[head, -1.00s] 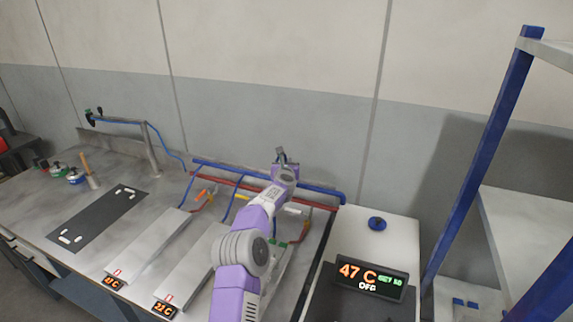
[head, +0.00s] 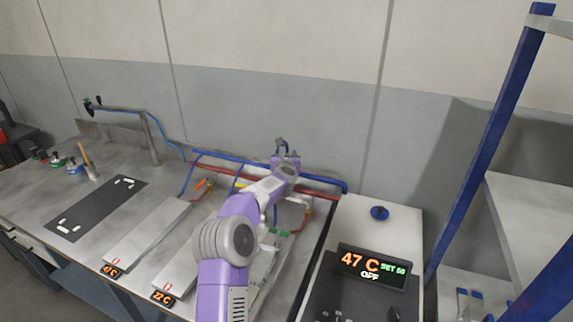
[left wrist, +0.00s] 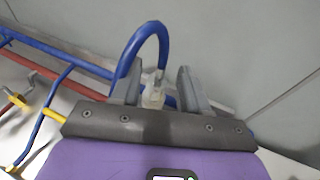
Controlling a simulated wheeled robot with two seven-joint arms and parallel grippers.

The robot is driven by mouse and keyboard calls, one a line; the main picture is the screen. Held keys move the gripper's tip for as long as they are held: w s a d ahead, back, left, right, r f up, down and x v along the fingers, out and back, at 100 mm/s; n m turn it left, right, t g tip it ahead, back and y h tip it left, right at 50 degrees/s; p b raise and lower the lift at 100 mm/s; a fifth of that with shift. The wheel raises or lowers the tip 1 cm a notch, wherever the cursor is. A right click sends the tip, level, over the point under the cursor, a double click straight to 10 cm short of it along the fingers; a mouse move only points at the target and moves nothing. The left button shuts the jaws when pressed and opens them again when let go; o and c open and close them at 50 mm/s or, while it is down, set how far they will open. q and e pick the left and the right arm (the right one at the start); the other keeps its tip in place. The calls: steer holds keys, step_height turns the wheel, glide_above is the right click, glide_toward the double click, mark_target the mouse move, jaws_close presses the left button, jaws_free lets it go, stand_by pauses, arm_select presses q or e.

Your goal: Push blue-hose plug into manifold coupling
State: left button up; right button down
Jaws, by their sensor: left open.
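My left gripper (head: 282,147) is at the back of the bench, by the wall and above the manifold's blue pipe (head: 325,187). In the left wrist view its two grey fingers (left wrist: 157,80) stand apart. The blue hose (left wrist: 149,33) arches up between and beyond them. A pale, translucent plug or fitting (left wrist: 153,98) shows between the fingers, at the hose's end. I cannot tell whether it touches either finger or sits in a coupling. The gripper base hides what lies below. My right gripper is not in view.
Flat metal plates (head: 150,236) with small displays lie left of my arm. A black mat (head: 97,207) holds small white pieces. A white unit with a 47 C display (head: 371,266) and a blue knob (head: 379,213) stands right. A blue-post shelf (head: 490,145) is further right.

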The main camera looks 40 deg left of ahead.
arm_select(q)
steer(key=shift+b+v, duration=0.45)
steer(key=shift+v, duration=1.35)
steer(key=shift+w, duration=0.1)
